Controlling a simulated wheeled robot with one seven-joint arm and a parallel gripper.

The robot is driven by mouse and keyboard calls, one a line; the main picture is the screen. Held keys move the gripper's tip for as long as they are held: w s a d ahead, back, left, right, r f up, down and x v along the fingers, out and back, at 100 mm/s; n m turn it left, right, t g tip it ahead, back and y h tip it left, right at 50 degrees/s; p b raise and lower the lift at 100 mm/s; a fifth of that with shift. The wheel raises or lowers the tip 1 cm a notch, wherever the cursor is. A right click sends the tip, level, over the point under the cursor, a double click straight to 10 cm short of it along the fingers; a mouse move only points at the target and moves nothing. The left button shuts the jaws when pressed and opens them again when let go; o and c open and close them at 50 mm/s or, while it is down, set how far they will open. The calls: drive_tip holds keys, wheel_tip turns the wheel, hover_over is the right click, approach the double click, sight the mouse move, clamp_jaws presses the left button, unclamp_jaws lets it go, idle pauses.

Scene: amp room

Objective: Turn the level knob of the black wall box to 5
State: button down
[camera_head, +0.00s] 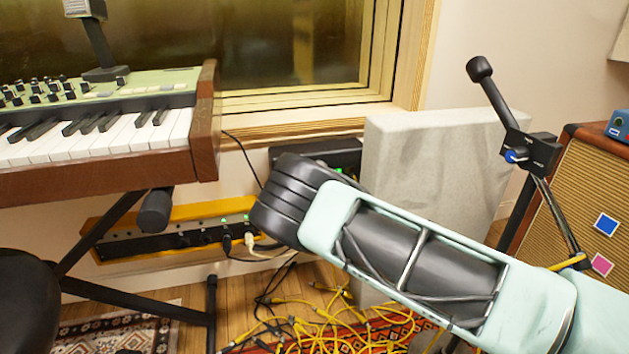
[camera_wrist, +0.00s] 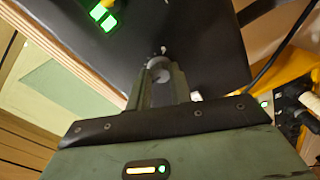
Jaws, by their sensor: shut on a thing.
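The black wall box (camera_head: 318,150) is mounted low on the wall under the window, mostly behind my arm in the head view. In the wrist view its dark face (camera_wrist: 200,35) fills the upper middle, with a lit green display (camera_wrist: 104,15) at upper left. The level knob (camera_wrist: 158,70) is a small grey round piece on this face. My gripper (camera_wrist: 159,78) is shut on the knob, with one finger on each side. The knob's pointer and scale are too small to read. My gripper's fingers are hidden behind my arm in the head view.
A keyboard (camera_head: 100,140) on a stand is at the left. A yellow-framed wall panel (camera_head: 150,230) with plugged cables is below the box. A grey panel (camera_head: 440,160) and a mic stand (camera_head: 505,110) stand at the right. Yellow cables (camera_head: 330,325) litter the floor.

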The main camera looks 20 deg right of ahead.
drive_tip(key=shift+m+p, duration=0.4)
drive_tip(key=shift+m, duration=0.7)
drive_tip(key=c, duration=1.3)
unclamp_jaws()
drive_tip(key=shift+o, duration=0.2)
drive_tip(key=shift+s, duration=0.1)
drive_tip(key=s+p, duration=0.5)
drive_tip(key=s, duration=1.2)
drive_tip(key=shift+d+r+p, duration=0.15)
drive_tip(key=shift+d+p, duration=0.1)
drive_tip(key=shift+p, duration=0.1)
drive_tip(key=shift+m, duration=0.4)
